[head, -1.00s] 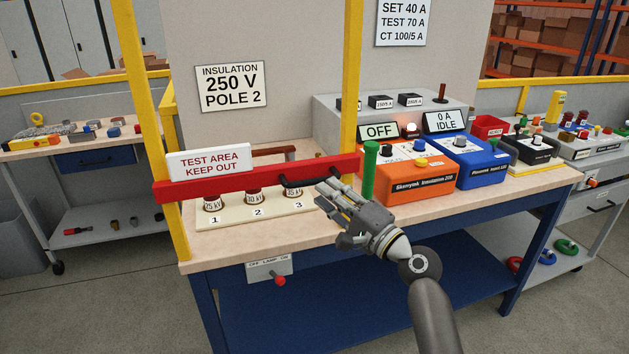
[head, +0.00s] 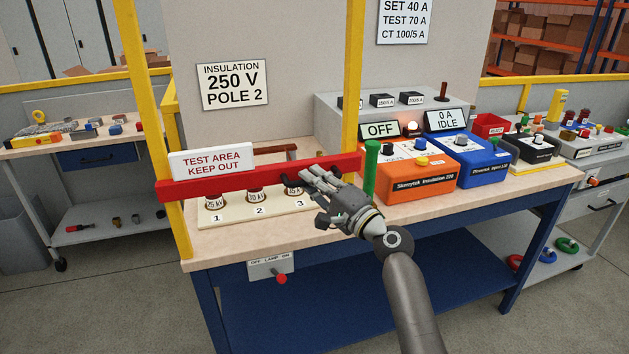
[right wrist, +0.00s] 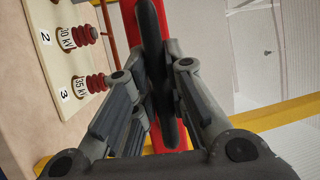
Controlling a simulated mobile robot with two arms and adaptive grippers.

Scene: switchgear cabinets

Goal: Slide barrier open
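The red barrier bar (head: 245,178) lies across the front of the bench between two yellow posts, with a white TEST AREA KEEP OUT sign (head: 211,162) on it. A black handle sits on the bar near its right end; it shows in the right wrist view (right wrist: 153,60). My right gripper (head: 309,180) is at the bar's right part, covering most of the handle in the head view. In the right wrist view its fingers lie on both sides of the handle; whether they press on it is unclear. My left gripper is not in view.
Behind the bar, red-ribbed terminals stand on a cream board (head: 238,224). A green upright post (head: 371,170) stands just right of my gripper. The orange tester (head: 420,178) and blue tester (head: 475,165) stand further right. A yellow post (head: 352,80) rises behind the bar's right end.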

